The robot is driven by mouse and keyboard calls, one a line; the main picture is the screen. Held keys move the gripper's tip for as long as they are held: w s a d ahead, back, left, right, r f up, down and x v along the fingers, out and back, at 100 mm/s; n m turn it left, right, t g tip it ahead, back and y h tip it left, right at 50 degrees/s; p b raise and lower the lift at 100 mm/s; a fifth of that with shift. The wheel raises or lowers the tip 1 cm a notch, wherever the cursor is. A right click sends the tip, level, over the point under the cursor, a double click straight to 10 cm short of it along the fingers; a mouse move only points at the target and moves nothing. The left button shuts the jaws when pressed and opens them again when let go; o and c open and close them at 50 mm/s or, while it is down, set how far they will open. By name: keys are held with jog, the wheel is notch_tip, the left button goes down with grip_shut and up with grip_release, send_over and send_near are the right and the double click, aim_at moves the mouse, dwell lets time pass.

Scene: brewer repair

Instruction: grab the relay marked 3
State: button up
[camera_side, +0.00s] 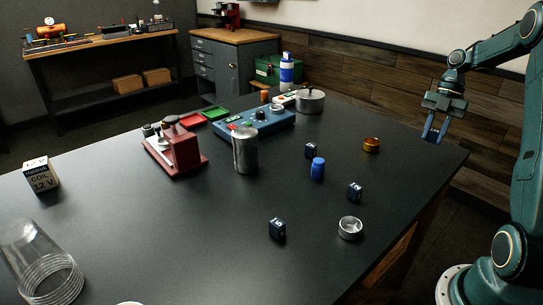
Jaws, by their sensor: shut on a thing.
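Three small dark blue cubes with white markings, which look like relays, stand apart on the black table. One (311,150) is behind the blue cylinder, one (355,191) is to its right, and one (277,228) is nearer the front. Their markings are too small to read surely, so I cannot tell which is marked 3. My gripper (435,131) hangs at the right, above the table's right end and apart from all three cubes. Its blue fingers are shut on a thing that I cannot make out.
A blue cylinder (317,168), a brass ring (371,145) and a silver cup (350,228) stand near the cubes. A metal canister (245,149), a red device (178,150) and a blue control box (262,121) stand further left. The front middle of the table is clear.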

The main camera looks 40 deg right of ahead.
jog(key=shift+r, duration=1)
